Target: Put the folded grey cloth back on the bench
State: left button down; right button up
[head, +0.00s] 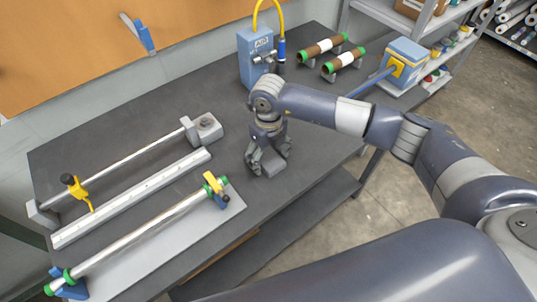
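The folded grey cloth (274,170) shows as a small flat grey block at the right part of the dark bench (205,115), near its front edge. My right gripper (269,160) points down over it, with its fingers at either side of the cloth. The gripper hides part of the cloth. I cannot tell whether the fingers press on it, or whether it rests fully on the bench top. My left gripper is out of view.
A roller with green ends (150,230) lies on a plate at the front left, behind it a rail (130,198) and a rod in clamps (130,160). A blue box with a yellow hose (257,58), brown rolls (322,47) and a blue-yellow box (402,65) stand at the back.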

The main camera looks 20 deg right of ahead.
aim_at(268, 158)
jog(key=shift+r, duration=0.1)
jog(key=shift+r+p, duration=0.2)
jog(key=shift+p, duration=0.1)
notch_tip(268, 158, up, 12)
jog(key=b, duration=0.3)
jog(key=shift+b, duration=0.3)
jog(key=shift+f, duration=0.2)
